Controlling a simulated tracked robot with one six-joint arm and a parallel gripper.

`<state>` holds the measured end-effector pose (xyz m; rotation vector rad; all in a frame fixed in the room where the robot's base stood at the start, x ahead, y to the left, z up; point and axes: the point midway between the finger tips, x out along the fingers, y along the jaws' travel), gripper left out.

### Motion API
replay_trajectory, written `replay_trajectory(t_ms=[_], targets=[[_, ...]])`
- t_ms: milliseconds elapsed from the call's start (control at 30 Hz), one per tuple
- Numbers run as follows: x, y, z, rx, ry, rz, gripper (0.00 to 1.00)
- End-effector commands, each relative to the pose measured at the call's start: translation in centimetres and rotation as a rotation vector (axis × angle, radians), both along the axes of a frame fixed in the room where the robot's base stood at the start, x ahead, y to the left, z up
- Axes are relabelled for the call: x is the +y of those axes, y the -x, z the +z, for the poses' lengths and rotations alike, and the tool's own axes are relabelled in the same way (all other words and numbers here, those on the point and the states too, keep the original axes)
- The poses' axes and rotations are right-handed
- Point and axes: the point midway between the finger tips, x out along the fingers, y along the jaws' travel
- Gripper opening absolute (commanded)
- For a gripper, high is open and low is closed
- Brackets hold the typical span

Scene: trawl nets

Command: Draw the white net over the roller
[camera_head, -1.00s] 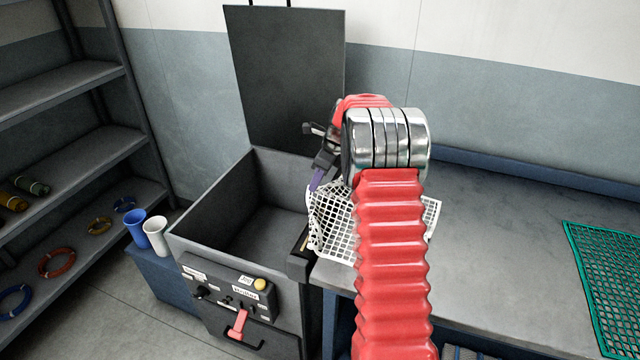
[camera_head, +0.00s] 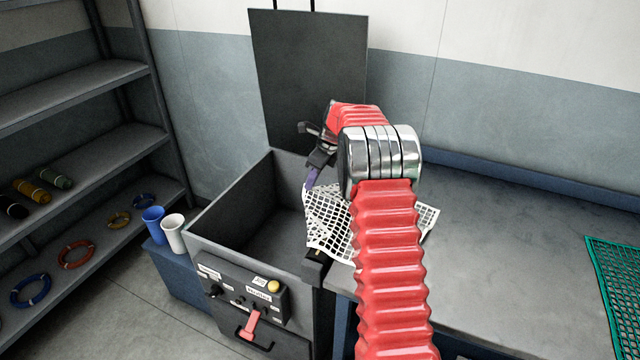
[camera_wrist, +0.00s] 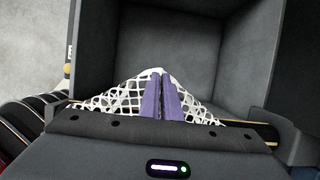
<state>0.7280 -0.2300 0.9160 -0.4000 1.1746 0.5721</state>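The white net (camera_head: 328,222) lies partly on the bench and reaches left across the bench edge to the open grey bin (camera_head: 215,212). My gripper (camera_head: 309,184) is above the bin's right side. In the wrist view my gripper (camera_wrist: 161,95) has its two purple fingers nearly together, with the peak of the white net (camera_wrist: 125,96) pinched at their tips. The roller seems to be the dark bar at the bin's right edge (camera_head: 316,266). The net and my gripper hide most of it. My red arm covers part of the net.
A raised dark panel (camera_head: 308,80) stands behind the bin. A control panel (camera_head: 243,292) with a red lever is on its front. Blue and white cups (camera_head: 174,233) stand left of it. A green net (camera_head: 618,285) lies at the bench's right. The bench middle is clear.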

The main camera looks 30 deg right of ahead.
Motion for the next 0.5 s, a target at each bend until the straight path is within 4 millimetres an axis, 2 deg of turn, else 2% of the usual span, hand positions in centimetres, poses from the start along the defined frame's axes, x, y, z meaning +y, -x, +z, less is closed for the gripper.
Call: replay_trajectory(t_ms=[133,500], targets=[[0.59,-0.72,0.00,0.000,0.000,0.000,0.00],[0.60,-0.73,-0.19,0.000,0.000,-0.001,0.00]])
